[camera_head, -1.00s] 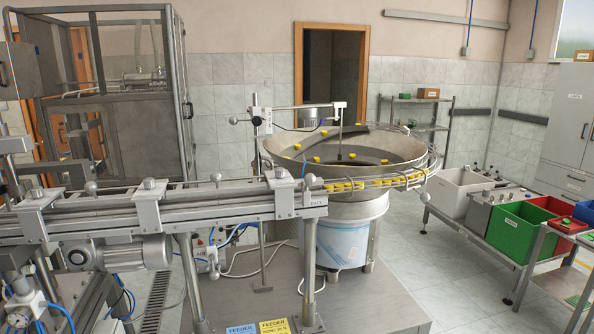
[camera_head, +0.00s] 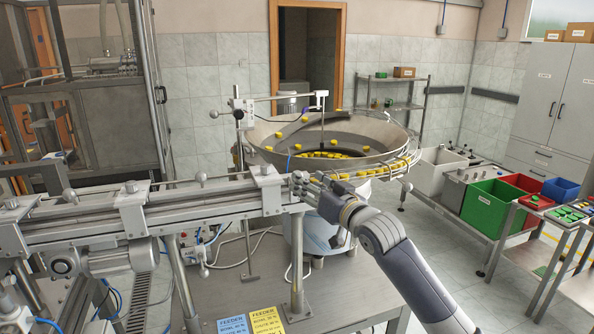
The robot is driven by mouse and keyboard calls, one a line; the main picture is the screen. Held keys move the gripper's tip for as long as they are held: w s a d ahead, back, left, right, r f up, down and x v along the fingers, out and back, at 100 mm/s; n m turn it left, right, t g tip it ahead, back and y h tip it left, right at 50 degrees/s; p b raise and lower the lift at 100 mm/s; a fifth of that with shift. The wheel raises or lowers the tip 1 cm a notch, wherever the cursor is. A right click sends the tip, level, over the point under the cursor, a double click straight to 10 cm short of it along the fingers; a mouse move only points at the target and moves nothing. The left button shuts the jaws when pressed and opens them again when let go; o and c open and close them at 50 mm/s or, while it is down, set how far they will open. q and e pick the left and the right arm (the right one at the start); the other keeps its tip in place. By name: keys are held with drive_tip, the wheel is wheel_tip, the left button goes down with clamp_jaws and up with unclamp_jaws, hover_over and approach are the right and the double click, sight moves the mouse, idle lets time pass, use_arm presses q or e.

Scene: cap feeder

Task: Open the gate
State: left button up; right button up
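The gate end of the conveyor rail, labelled "GATE" in the earlier picture, is where the rail meets the bowl's outlet track. My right gripper (camera_head: 303,184) reaches in from the lower right and is at this end, against or just in front of it. It hides the label and most of the gate, so I cannot tell whether the gate is open. I cannot make out a gap between the fingers or contact. The feeder bowl (camera_head: 385,141) holds several yellow caps (camera_head: 330,154), and more line its outlet track. My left gripper is not in view.
The metal rail (camera_head: 90,219) with clamp blocks runs left from the gate. Blue and yellow feeder cards (camera_head: 266,320) lie on the platform below. Green (camera_head: 490,207) and other bins stand at the right beside a button panel (camera_head: 570,213). A caged machine fills the back left.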

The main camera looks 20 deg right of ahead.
drive_tip(key=shift+p+x, duration=1.05)
drive_tip(key=shift+x, duration=2.05)
drive_tip(key=shift+a, duration=0.1)
clamp_jaws()
